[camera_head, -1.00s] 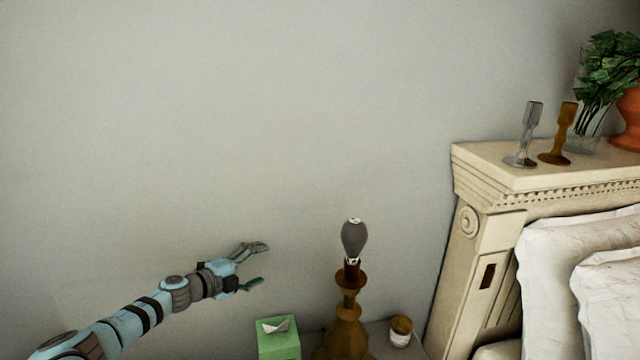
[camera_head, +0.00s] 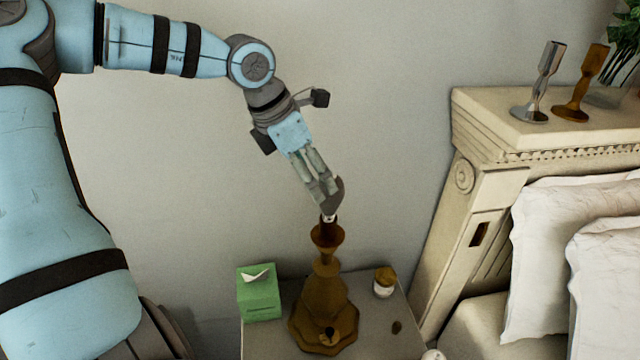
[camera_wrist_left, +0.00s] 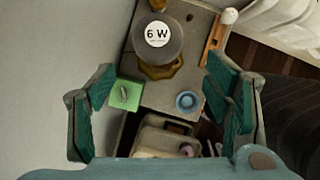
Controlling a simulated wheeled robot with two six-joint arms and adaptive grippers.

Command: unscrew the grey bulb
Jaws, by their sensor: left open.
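The grey bulb (camera_head: 337,193) stands upright in the socket of a brown lamp (camera_head: 325,293). My left gripper (camera_head: 321,186) reaches down to it from the upper left and partly hides it in the head view. In the left wrist view the grey bulb (camera_wrist_left: 158,36) shows its round top with a "6 W" label. My left gripper (camera_wrist_left: 160,82) is open there, with its green pads wide apart and the bulb above the line between the fingertips. I cannot tell whether a finger touches the bulb. My right gripper is out of view.
The lamp stands on a nightstand (camera_head: 378,325) with a green tissue box (camera_head: 260,297) and a small jar (camera_head: 384,282). A bed headboard (camera_head: 475,140) with two candlesticks rises at the right. White pillows (camera_head: 540,230) lie beside it. The wall side is clear.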

